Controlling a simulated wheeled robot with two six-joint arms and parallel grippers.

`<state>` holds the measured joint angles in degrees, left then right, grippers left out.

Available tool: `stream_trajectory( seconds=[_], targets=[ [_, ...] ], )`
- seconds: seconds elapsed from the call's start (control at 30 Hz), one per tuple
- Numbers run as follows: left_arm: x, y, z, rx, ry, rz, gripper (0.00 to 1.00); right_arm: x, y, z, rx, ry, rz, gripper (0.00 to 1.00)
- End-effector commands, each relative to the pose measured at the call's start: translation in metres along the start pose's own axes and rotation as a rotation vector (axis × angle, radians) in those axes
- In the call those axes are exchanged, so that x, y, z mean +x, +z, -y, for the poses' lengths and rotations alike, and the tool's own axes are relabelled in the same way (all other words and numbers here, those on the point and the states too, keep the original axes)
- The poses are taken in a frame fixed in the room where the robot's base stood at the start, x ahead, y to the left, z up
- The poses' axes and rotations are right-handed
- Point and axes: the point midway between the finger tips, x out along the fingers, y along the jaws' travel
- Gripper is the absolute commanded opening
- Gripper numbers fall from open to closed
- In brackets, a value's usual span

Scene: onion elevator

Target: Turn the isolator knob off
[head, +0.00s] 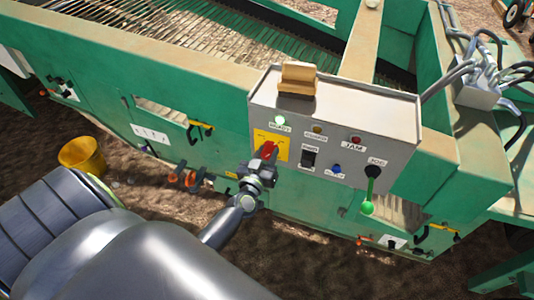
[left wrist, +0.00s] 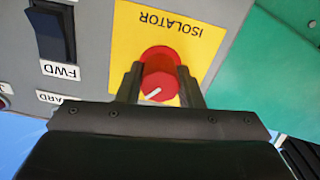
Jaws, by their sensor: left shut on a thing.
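The red isolator knob (left wrist: 160,77) sits on a yellow plate (left wrist: 202,50) marked ISOLATOR, seen upside down in the left wrist view. A white pointer line on the knob slants toward the lower left there. My left gripper (left wrist: 160,88) is shut on the knob, with one dark finger on each side. In the head view the knob (head: 267,149) shows red at the tip of my left gripper (head: 262,163), on the yellow plate (head: 281,145) at the left of the grey control box (head: 395,140). My right gripper is not in view.
Beside the plate are a black rocker switch (head: 308,158), a blue button (head: 337,169) and a green-tipped lever (head: 369,190). A green lamp (head: 280,120) looks lit above the plate. A tan block (head: 298,78) sits on the box. A yellow bucket (head: 82,156) stands at left.

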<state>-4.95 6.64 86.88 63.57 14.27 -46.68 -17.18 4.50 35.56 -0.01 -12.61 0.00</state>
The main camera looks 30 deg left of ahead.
Motion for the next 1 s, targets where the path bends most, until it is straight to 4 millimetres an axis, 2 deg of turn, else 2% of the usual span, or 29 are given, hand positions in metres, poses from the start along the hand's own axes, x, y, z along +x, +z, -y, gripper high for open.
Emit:
stream_trajectory(
  seconds=[1.0],
  targets=[
    [-0.0004, 0.0018, 0.0012, -0.953, -0.001, 0.002, 0.11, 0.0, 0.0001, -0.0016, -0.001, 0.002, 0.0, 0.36]
  ],
)
